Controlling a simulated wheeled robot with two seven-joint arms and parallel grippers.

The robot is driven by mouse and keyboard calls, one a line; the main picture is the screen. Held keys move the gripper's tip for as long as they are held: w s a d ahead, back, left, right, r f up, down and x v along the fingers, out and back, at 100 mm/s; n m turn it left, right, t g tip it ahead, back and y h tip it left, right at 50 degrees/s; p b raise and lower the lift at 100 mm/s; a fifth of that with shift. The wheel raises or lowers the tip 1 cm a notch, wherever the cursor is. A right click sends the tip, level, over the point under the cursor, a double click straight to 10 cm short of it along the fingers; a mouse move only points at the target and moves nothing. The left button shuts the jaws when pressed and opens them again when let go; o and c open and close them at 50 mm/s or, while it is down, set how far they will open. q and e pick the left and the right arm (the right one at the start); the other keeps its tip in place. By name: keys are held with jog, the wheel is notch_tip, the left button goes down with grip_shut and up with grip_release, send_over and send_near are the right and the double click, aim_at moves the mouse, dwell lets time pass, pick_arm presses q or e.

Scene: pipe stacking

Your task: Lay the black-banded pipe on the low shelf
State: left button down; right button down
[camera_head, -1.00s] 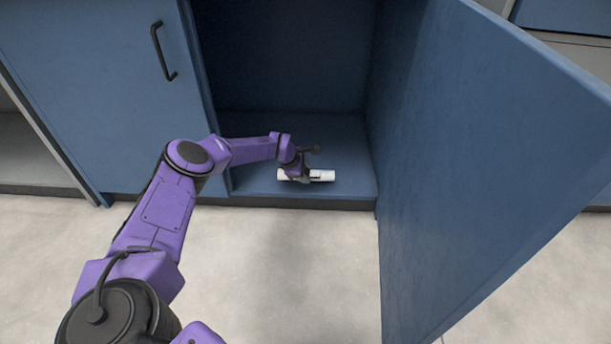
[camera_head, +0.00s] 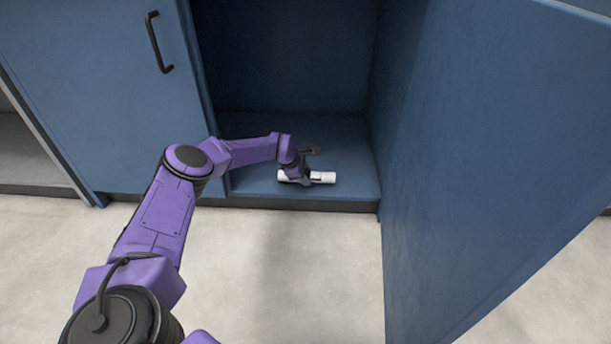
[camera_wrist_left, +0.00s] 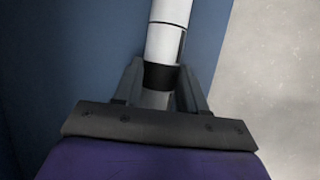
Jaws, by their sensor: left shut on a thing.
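The white pipe with a black band (camera_head: 323,177) is inside the open blue cabinet, at or just above the front part of the low shelf (camera_head: 355,185). I cannot tell whether the pipe touches the shelf. My left gripper (camera_head: 305,177) is shut on the pipe near its middle. In the left wrist view the pipe (camera_wrist_left: 169,35) runs up the picture, and its black band (camera_wrist_left: 160,76) lies between the fingers of my left gripper (camera_wrist_left: 161,90). Part of the pipe is hidden by the gripper. My right gripper is not in view.
The open cabinet door (camera_head: 480,150) stands to the right of the shelf. A closed door with a black handle (camera_head: 158,42) is on the left. The back of the shelf looks empty. Pale floor (camera_head: 310,270) lies in front.

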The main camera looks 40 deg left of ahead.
pick_arm(q)
jog(key=shift+f+b, duration=0.45)
jog(key=shift+b, duration=0.25)
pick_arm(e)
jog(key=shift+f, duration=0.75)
pick_arm(q)
jog(key=c, duration=0.5)
grip_release()
jog(key=shift+c, duration=0.2)
jog(key=shift+s, duration=0.1)
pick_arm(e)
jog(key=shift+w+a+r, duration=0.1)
